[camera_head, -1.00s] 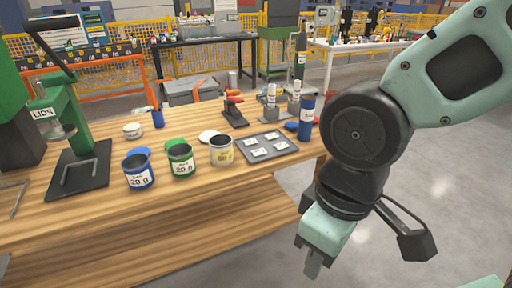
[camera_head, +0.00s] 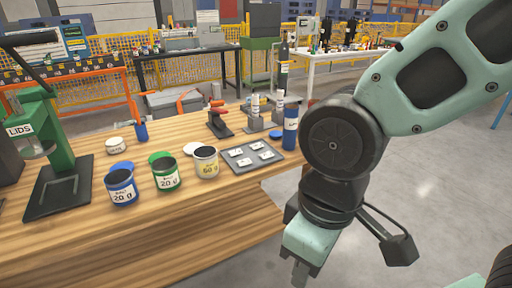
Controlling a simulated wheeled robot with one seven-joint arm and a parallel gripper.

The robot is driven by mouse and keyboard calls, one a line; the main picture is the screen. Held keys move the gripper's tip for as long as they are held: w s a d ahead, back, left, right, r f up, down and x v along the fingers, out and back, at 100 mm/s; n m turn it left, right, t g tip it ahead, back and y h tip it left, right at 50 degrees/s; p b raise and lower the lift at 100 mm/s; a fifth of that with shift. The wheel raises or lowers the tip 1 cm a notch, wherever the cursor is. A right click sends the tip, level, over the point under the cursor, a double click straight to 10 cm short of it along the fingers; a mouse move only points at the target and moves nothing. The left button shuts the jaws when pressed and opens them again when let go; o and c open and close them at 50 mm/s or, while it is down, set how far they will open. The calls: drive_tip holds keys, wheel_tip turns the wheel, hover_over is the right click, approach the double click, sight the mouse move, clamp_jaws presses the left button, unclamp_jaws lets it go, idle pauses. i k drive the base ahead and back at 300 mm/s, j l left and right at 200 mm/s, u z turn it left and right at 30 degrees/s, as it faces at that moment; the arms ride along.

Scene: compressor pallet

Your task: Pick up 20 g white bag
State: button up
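Several small white bags (camera_head: 243,160) with dark print lie flat on a grey tray (camera_head: 233,152) near the right end of the wooden table. The print on them is too small to read, so I cannot tell which one is the 20 g bag. My gripper (camera_head: 300,272) hangs pointing down in front of the table's right end, over the grey floor. It is apart from the tray and the bags. Its fingers are seen edge-on, so I cannot tell whether they are open or shut. Nothing shows between them.
A blue tin (camera_head: 121,187), a green tin (camera_head: 166,174) and a white tin (camera_head: 206,161) stand left of the tray. A green lid press (camera_head: 52,140) stands at the left. A blue bottle (camera_head: 290,128) stands beside the tray. Front table wood is clear.

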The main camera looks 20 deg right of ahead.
sight(267, 155)
drive_tip(key=i+z, duration=0.75)
drive_tip(key=i+j+z, duration=0.2)
drive_tip(key=z, duration=0.2)
